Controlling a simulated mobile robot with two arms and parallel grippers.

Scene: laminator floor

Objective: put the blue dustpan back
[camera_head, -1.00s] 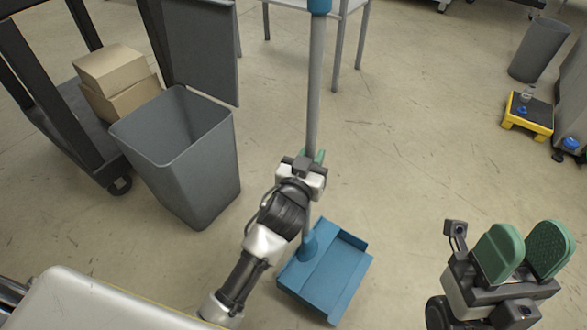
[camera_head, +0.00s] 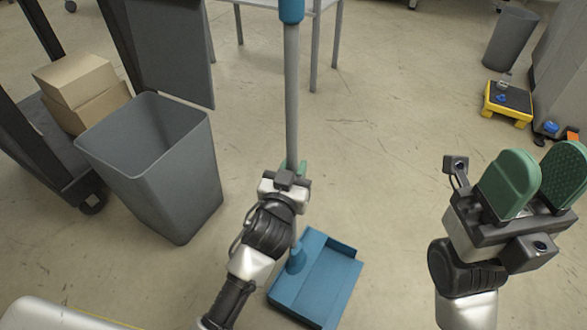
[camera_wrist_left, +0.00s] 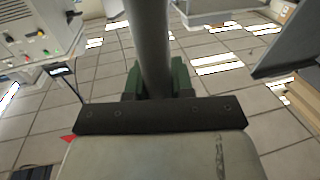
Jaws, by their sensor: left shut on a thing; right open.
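The blue dustpan (camera_head: 318,280) has a flat blue pan low in the head view and a long grey handle (camera_head: 291,95) that rises to a blue grip at the top edge. My left gripper (camera_head: 289,168) is shut on the handle, partway up above the pan. In the left wrist view the grey handle (camera_wrist_left: 151,45) stands between the green finger pads. I cannot tell whether the pan touches the floor. My right gripper (camera_head: 535,180) is open and empty at the right, its green pads apart.
A grey open bin (camera_head: 180,175) stands left of the dustpan. A dark cart with cardboard boxes (camera_head: 80,85) is behind it. A grey table (camera_head: 313,50) is at the back. A yellow step (camera_head: 507,103) and another grey bin (camera_head: 511,38) are at the far right. The middle floor is clear.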

